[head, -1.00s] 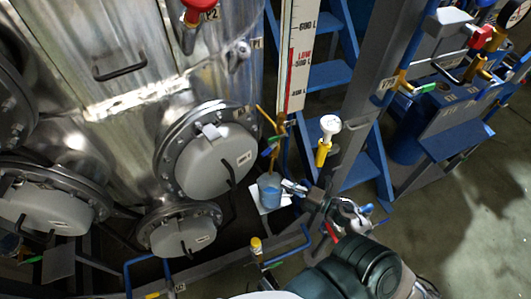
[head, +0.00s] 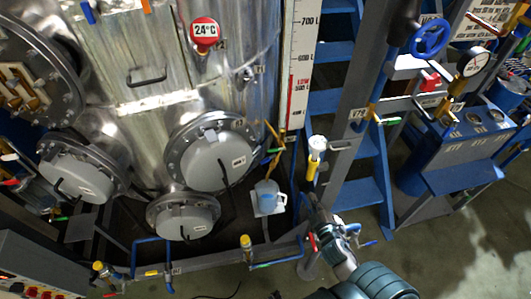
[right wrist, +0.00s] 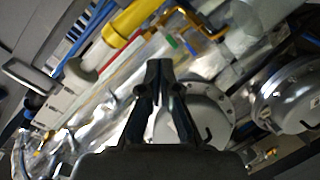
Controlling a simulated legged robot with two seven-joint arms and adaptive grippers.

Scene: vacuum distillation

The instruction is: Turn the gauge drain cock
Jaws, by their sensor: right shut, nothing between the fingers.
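The level gauge (head: 301,65) is a tall white scale with a red strip. Brass drain piping (head: 273,140) with a small cock hangs at its foot; the handle is too small to read clearly. My right gripper (head: 314,198) is right of the cup and below the piping, apart from both. In the right wrist view its fingers (right wrist: 159,68) are together and empty, with brass pipe (right wrist: 200,25) beyond them. My left gripper is not in view.
A post with a yellow-and-white valve (head: 315,160) stands just above my right gripper. Blue stairs (head: 360,195) rise behind. The steel vessel with round hatches (head: 217,160) fills the left. A grey frame rail (head: 215,262) runs below. The floor at right is clear.

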